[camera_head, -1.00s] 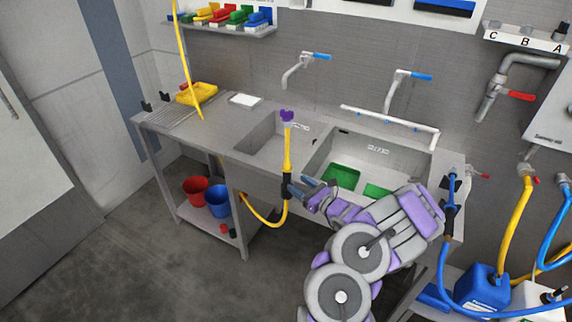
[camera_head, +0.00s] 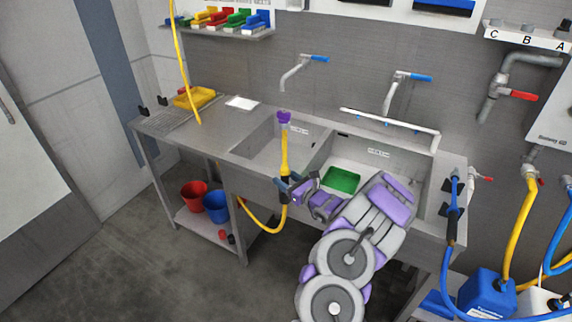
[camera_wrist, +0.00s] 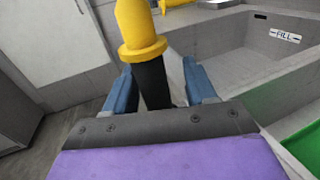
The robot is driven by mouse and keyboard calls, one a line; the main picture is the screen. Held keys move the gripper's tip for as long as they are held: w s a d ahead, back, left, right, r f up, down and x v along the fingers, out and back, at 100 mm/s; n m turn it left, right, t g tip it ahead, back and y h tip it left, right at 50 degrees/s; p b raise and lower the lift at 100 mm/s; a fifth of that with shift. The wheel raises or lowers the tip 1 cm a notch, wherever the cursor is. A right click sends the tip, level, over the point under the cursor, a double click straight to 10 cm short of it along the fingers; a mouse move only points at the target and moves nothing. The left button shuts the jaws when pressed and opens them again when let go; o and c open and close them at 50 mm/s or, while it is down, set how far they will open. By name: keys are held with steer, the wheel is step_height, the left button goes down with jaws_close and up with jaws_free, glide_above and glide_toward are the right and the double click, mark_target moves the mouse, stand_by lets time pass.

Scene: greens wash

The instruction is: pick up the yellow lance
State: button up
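The yellow lance (camera_head: 284,152) stands upright at the front of the sink, with a purple tip at the top and a dark grip lower down. A yellow hose (camera_head: 262,224) loops from its lower end. My gripper (camera_head: 288,187) is at the dark grip, below the yellow shaft. In the wrist view, my gripper's blue fingers (camera_wrist: 161,92) stand on either side of the dark grip (camera_wrist: 152,82). A gap shows between the grip and the right finger. The lance's yellow collar (camera_wrist: 143,48) is just beyond the fingertips. The grip's lower end is hidden behind my gripper.
The steel sink's front edge (camera_head: 250,172) runs close behind the lance. A green tray (camera_head: 342,180) lies in the right basin. Red (camera_head: 193,195) and blue (camera_head: 216,207) buckets stand on the lower shelf. The floor at left is clear.

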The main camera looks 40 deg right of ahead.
mark_target(285, 144)
steer(key=shift+a+r, duration=0.15)
steer(key=shift+a, duration=0.3)
steer(key=c, duration=0.6)
steer(key=shift+d, duration=0.15)
steer(key=shift+r, duration=0.25)
step_height(285, 144, up, 9)
steer(key=p, duration=0.2)
steer(key=shift+r+p, duration=0.1)
steer(key=shift+p, duration=0.25)
steer(key=shift+r+p, duration=1.5)
steer(key=shift+r, duration=1.15)
steer(key=shift+o, duration=0.2)
